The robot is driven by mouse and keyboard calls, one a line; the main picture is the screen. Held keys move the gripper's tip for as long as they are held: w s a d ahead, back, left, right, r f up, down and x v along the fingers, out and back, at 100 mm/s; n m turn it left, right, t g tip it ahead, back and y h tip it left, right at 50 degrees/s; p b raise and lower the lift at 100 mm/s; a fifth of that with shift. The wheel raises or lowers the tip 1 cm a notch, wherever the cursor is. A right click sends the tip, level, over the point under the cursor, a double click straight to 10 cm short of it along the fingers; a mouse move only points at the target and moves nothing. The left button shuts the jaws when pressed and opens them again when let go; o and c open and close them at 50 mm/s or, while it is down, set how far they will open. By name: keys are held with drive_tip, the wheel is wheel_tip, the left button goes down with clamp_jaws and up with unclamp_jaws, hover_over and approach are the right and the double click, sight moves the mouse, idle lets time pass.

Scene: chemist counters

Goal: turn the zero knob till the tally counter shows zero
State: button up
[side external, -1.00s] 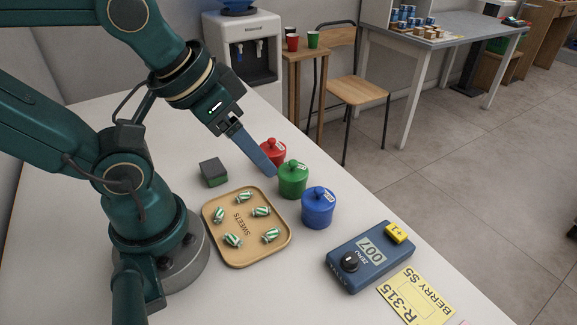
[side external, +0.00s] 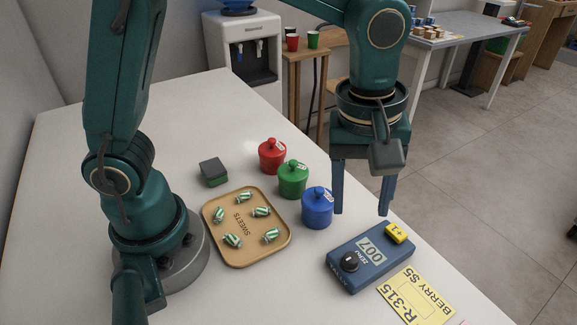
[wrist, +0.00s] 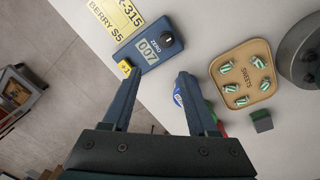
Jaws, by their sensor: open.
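The blue tally counter (side external: 369,257) lies on the white counter at the right in the side view and shows 007. Its black zero knob (side external: 350,262) is at the left end, and a yellow +1 button (side external: 396,233) is at the other end. In the wrist view the counter (wrist: 143,45) is ahead of the fingers, with the knob (wrist: 167,39) at its far right and the button (wrist: 125,68) close to the left fingertip. My gripper (side external: 361,212) is open and empty, pointing down, above and behind the counter, apart from it.
Blue (side external: 317,208), green (side external: 293,180) and red (side external: 272,156) lidded jars stand in a row left of my gripper. A tan sweets tray (side external: 247,256), a sponge (side external: 214,172) and a yellow R-315 card (side external: 416,296) lie nearby. The counter's right edge is close.

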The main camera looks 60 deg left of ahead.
sight(352, 256)
drive_tip(key=shift+m+g, duration=0.5)
drive_tip(key=f, duration=0.1)
drive_tip(key=s+d+f, duration=0.1)
drive_tip(key=d+f, duration=0.1)
drive_tip(key=shift+s+f, duration=0.15)
drive_tip(key=shift+f, duration=2.6)
drive_tip(key=shift+c, duration=0.3)
clamp_jaws()
